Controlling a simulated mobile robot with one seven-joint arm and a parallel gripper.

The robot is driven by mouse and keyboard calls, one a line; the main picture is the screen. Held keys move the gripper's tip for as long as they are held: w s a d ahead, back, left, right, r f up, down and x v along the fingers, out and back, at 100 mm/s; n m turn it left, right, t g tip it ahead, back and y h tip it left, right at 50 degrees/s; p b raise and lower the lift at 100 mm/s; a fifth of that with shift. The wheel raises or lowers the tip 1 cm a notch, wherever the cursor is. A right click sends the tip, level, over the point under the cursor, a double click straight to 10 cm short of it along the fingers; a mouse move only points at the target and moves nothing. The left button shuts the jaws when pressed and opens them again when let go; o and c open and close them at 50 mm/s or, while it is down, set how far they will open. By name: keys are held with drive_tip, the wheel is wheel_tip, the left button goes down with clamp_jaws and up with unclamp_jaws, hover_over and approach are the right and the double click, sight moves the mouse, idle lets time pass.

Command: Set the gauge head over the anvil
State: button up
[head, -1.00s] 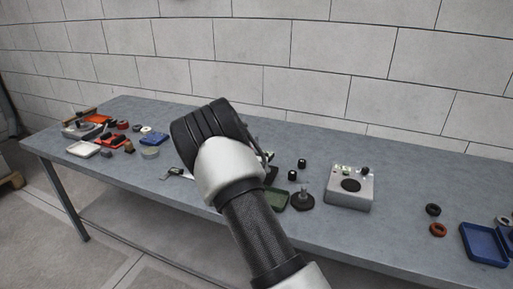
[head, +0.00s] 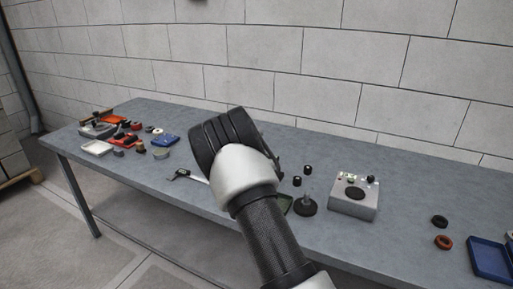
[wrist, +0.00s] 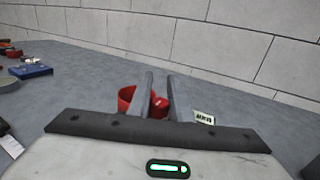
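My gripper (wrist: 160,88) shows in the wrist view with its two dark fingers apart and a gap between the tips. A red rounded part (wrist: 126,98) shows behind the left finger and in the gap, low between the fingers. I see no clear grip on it. A small white tag with dark marks (wrist: 204,117) lies right of the fingers. In the head view my arm hides the fingertips and the bench behind them. I cannot make out the gauge head or the anvil for certain.
On the grey bench (head: 130,180), a grey box with a black disc (head: 352,199) and a black round base with a post (head: 306,206) stand right of my arm. A caliper-like tool (head: 188,177) lies left of it. A blue tray (head: 490,258) is far right. Clutter fills the left end.

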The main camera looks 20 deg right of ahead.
drive_tip(key=o, duration=0.3)
drive_tip(key=shift+s, duration=0.1)
drive_tip(key=p+v, duration=0.2)
drive_tip(key=v, duration=1.5)
drive_tip(key=shift+a, duration=0.1)
drive_tip(key=shift+r, duration=0.15)
